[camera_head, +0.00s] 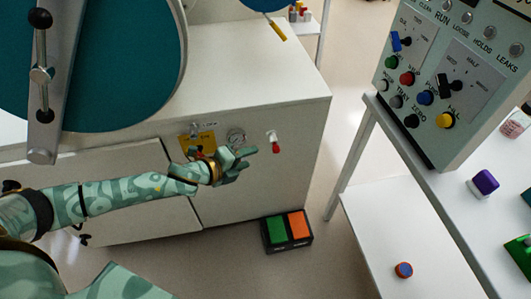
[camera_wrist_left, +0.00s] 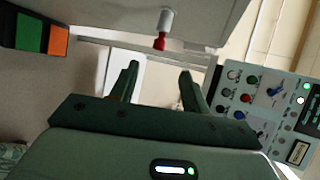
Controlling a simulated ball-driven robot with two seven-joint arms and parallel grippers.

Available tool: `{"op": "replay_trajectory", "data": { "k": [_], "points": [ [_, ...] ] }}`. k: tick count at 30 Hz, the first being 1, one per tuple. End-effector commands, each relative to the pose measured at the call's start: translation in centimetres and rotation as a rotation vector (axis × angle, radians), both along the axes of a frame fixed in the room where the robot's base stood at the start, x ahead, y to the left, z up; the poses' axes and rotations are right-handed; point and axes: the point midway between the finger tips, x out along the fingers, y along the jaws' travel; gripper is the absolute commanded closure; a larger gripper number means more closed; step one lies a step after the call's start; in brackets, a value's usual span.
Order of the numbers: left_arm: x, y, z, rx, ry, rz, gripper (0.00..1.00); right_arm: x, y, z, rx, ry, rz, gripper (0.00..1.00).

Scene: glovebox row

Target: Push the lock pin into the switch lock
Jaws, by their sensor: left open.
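A yellow plate (camera_head: 204,138) with a small red part is on the cabinet front, partly hidden behind my left wrist; it may be the switch lock. A white, red-tipped peg (camera_head: 274,138) sticks out of the cabinet front to the right of my left gripper (camera_head: 248,158); I cannot tell whether it is the lock pin. In the left wrist view, the peg (camera_wrist_left: 164,27) is ahead, roughly in line with the gap between the fingers (camera_wrist_left: 159,70). The left gripper is open, empty and apart from the peg. My right gripper is not in view.
A round gauge (camera_head: 236,136) is beside the yellow plate. A green and orange pedal box (camera_head: 287,230) lies on the floor below. A control panel (camera_head: 440,85) with knobs and switches stands on a white table (camera_head: 440,190) at the right. A large teal door (camera_head: 125,65) is at upper left.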

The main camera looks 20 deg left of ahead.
Motion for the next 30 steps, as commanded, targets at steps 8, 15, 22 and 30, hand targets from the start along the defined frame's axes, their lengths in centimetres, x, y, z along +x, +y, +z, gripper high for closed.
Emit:
{"op": "replay_trajectory", "data": {
  "k": [8,15,22,30],
  "points": [
    [5.4,-2.5,-3.3,-0.001,0.003,0.002,0.53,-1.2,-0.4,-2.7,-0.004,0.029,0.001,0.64],
    [8.2,-3.8,-4.6,-0.001,0.003,0.003,0.53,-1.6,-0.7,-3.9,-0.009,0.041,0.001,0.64],
    [8.9,-4.1,-4.6,-0.002,0.002,0.002,0.53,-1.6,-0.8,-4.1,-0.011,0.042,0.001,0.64],
    [8.9,-4.1,-4.6,-0.002,0.002,0.002,0.81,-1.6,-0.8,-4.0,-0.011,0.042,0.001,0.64]
  ]
}}
